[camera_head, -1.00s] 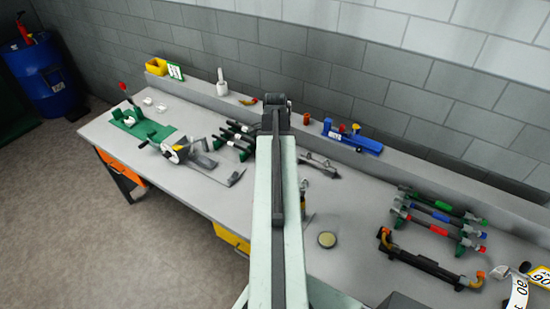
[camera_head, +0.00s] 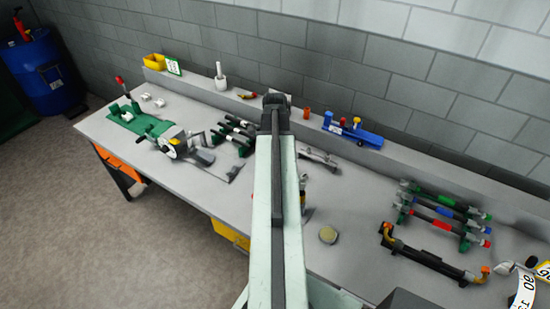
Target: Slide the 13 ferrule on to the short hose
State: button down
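My arm crosses the middle of the picture, and its far end hides what is behind it. My gripper is not visible. Several short dark hose-like pieces with green ends (camera_head: 231,134) lie in a row left of the arm. At the right, a rack holds longer dark pieces with green, blue and red bands (camera_head: 443,212). In front of it a dark hose-like bar with orange ends (camera_head: 432,260) lies on the bench. I cannot tell which piece is the short hose. No ferrule marked 13 can be made out.
On the back ledge stand a yellow bin (camera_head: 152,62), a white mortar-like cup (camera_head: 221,83) and a blue tool (camera_head: 352,132).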

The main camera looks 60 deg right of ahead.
jog(key=shift+f, duration=0.2)
dwell(0.7)
jog(key=shift+f+b, duration=0.3)
jog(key=shift+b, duration=0.25)
jog(key=shift+f+b, duration=1.6)
jog(key=c, duration=1)
grip_release()
jog(key=shift+c, duration=0.2)
jog(key=shift+r, duration=0.1)
notch_tip(320, 180, up, 8)
jog(key=p, duration=0.8)
jog(key=shift+f, duration=0.2)
